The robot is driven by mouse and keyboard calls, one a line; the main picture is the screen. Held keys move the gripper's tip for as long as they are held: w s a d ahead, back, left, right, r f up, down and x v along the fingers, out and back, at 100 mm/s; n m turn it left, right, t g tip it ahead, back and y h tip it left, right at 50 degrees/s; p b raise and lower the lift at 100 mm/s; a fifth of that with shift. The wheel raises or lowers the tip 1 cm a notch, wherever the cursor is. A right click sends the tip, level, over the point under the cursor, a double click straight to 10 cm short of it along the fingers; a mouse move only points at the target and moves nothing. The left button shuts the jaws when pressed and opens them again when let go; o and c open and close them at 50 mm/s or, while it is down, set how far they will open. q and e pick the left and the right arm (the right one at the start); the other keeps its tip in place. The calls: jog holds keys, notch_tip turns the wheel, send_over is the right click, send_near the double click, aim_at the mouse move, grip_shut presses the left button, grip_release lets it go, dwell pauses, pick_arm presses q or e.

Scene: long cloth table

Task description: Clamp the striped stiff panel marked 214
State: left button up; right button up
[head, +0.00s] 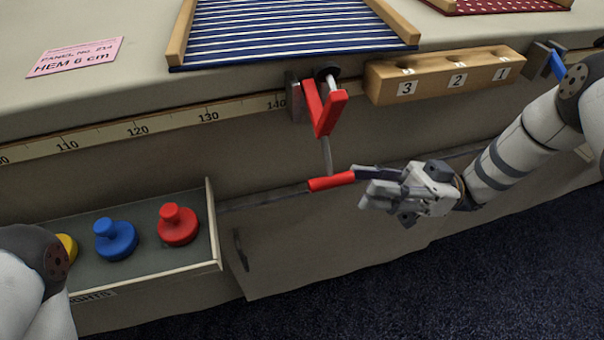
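The blue panel with white stripes (290,30) lies on the table top between two wooden side bars. A pink card (75,57) to its left reads "PANEL NO. 214" and "HEM 6 cm". A red clamp (324,106) sits on the table's front edge just below the panel. A rod hangs from it to a red lever handle (331,182). My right gripper (364,187) points left, its fingertips at the handle's right end. I cannot tell whether they hold it or only touch it. My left arm shows at the lower left; its gripper is out of view.
An open drawer (213,225) holds red (178,224), blue (115,239) and yellow (67,248) knobbed weights. A wooden block numbered 3, 2, 1 (445,74) is on the table edge. A blue-handled clamp (556,64) and a dotted red panel (495,5) are at right.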

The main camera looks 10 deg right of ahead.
aim_at(328, 180)
jog(key=p+x, duration=0.2)
jog(key=x, duration=0.8)
jog(key=shift+r, duration=0.1)
pick_arm(q)
jog(key=shift+v, duration=1.25)
pick_arm(e)
grip_shut()
